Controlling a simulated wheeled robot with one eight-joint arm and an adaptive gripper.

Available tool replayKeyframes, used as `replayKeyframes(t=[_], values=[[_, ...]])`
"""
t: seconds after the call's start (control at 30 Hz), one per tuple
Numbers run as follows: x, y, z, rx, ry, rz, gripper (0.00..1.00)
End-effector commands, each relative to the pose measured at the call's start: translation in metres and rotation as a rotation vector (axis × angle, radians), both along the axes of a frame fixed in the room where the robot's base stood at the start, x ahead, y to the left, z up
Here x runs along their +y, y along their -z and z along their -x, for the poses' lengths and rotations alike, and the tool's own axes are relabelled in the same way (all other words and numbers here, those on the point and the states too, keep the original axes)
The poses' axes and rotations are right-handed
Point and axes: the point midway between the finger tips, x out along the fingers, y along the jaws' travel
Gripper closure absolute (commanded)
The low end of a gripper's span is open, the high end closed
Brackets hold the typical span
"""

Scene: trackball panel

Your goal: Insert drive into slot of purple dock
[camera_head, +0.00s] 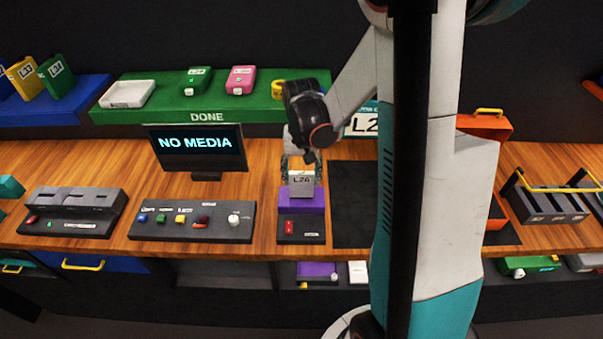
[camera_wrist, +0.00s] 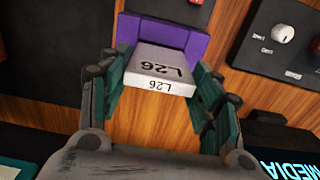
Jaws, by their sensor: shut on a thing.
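The drive (camera_head: 302,186) is a pale grey block marked L26. It also shows in the wrist view (camera_wrist: 163,63), with its labelled end towards my camera. My gripper (camera_head: 301,172) is shut on it, with one teal-padded finger on each side in the wrist view (camera_wrist: 163,75). The purple dock (camera_head: 306,206) sits on a black base at the front of the bench. It also shows in the wrist view (camera_wrist: 187,38), right at the drive's far end. The slot is hidden behind the drive, so I cannot tell how deep the drive sits.
A control panel (camera_head: 190,228) with buttons and a white knob stands left of the dock. Behind it a screen (camera_head: 200,148) reads NO MEDIA. A dark mat (camera_head: 350,210) lies to the right. A green DONE shelf (camera_head: 160,117) holds several drives at the back.

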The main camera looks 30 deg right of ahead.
Motion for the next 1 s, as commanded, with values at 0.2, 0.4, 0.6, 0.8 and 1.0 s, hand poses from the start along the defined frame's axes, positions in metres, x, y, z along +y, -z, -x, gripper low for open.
replayKeyframes(t=[0.2, 0.4, 0.6, 0.8, 1.0], values=[[0.000, 0.000, 0.000, 0.000, 0.000, 0.000, 0.63], [0.000, 0.003, 0.000, 0.000, 0.000, 0.000, 0.63], [0.000, 0.006, 0.000, 0.000, 0.000, 0.000, 0.63], [0.000, 0.008, 0.000, 0.000, 0.000, 0.000, 0.63], [0.000, 0.011, 0.000, 0.000, 0.000, 0.000, 0.63]])
